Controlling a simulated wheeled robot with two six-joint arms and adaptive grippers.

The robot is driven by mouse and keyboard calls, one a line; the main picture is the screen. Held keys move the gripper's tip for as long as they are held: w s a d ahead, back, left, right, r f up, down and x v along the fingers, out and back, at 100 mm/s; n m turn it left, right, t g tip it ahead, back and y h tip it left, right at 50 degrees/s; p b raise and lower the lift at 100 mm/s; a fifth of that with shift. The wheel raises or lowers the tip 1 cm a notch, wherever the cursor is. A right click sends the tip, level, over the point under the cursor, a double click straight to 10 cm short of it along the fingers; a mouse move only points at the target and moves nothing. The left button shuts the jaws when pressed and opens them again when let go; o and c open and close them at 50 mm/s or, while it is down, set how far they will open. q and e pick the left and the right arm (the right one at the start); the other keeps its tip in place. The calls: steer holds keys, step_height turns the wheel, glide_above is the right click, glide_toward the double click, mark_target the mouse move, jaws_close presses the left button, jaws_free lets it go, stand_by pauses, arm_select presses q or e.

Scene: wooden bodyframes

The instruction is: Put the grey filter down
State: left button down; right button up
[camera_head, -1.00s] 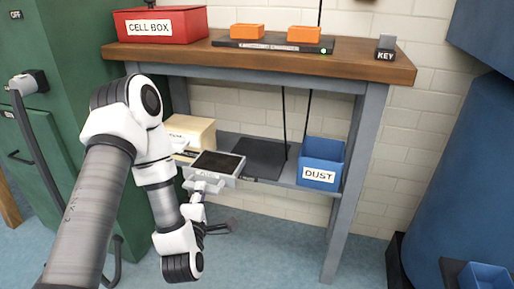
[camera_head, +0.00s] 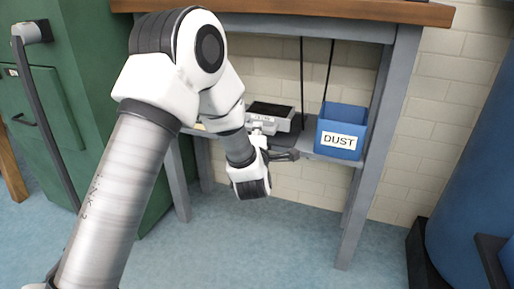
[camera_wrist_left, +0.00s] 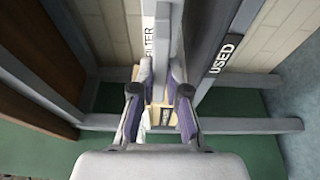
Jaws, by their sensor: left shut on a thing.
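The grey filter (camera_head: 284,123), a flat grey box with a dark top, is at the lower shelf in the head view. My left gripper (camera_head: 262,135) is shut on its front side; the hold is partly hidden by the wrist. In the left wrist view the gripper's fingers (camera_wrist_left: 161,82) close around the filter's near end, and its FILTER label (camera_wrist_left: 150,38) shows. A dark strip marked USED (camera_wrist_left: 212,50) lies to the right of the filter there. I cannot tell whether the filter touches the surface under it. My right gripper is not in view.
A blue DUST bin (camera_head: 342,130) stands on the shelf just right of the filter. The bench top (camera_head: 300,9) is overhead, with grey legs (camera_head: 372,165) at the sides. Black cords hang behind. A green cabinet (camera_head: 75,110) is at left.

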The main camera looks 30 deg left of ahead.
arm_select(q)
step_height(320, 180, down, 3)
steer(key=shift+f+b, duration=0.2)
steer(key=shift+b, duration=0.3)
steer(key=c, duration=1.2)
jaws_free()
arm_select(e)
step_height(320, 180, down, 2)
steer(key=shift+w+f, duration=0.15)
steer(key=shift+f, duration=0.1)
arm_select(q)
steer(key=shift+r, duration=0.1)
